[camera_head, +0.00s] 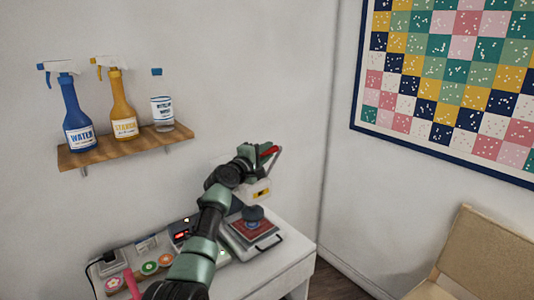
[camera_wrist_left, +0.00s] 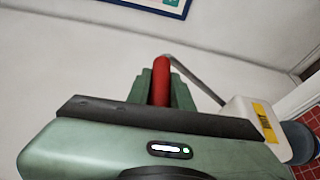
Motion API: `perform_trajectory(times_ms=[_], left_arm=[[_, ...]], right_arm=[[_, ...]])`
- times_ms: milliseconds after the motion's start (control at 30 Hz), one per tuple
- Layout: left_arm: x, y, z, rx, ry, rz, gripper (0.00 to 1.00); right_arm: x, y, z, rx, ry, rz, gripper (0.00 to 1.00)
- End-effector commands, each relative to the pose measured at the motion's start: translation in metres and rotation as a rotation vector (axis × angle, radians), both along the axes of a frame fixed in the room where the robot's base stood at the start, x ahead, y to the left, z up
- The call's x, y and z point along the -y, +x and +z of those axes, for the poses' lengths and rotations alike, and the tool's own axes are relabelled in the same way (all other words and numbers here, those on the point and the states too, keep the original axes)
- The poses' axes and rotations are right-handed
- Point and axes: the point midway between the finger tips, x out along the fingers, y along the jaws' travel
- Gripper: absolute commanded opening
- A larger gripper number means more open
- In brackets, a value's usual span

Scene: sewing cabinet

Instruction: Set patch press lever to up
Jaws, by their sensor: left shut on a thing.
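The patch press (camera_head: 270,240) stands on the white cabinet top. It has a white upper head with a yellow label (camera_head: 261,190), a dark blue round pad (camera_head: 253,214) and a red plate below. Its lever has a red grip (camera_head: 270,151) and a thin grey rod, and it stands high above the base. My left gripper (camera_head: 262,155) is shut on the red grip. In the left wrist view the red grip (camera_wrist_left: 161,80) sits between the green fingers, with the white head (camera_wrist_left: 248,115) at right. My left arm hides part of the press.
A wooden shelf (camera_head: 130,148) with blue, orange and clear bottles hangs on the wall at left. Round flower patches (camera_head: 149,267), a small device with a red display (camera_head: 181,235) and a pink object (camera_head: 131,284) lie on the cabinet. A chair (camera_head: 480,250) stands at right.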

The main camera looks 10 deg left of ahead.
Motion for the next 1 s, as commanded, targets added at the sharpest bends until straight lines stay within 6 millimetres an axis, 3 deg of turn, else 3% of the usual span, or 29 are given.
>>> perform_trajectory(times_ms=[133,167,200,233,667,1000], left_arm=[[-0.002,0.0,0.004,0.006,0.004,0.004,0.0],[-0.002,0.0,0.004,0.007,0.003,0.004,0.3],[-0.002,0.0,0.004,0.006,0.004,0.004,0.41],[-0.002,0.0,0.004,0.006,0.004,0.004,0.43],[-0.002,-0.005,0.002,0.005,0.002,0.001,0.43],[-0.015,-0.046,0.001,0.005,0.002,0.002,0.43]], right_arm=[[0.0,-0.001,0.0,-0.001,0.0,0.0,0.36],[0.0,-0.001,0.0,-0.001,0.0,0.0,0.36],[0.0,-0.001,0.0,-0.002,0.0,0.0,0.36],[0.0,-0.001,0.0,-0.002,0.0,0.0,0.36],[0.0,-0.001,0.0,-0.002,0.0,0.0,0.36],[0.0,-0.001,-0.003,-0.002,0.001,0.0,0.36]])
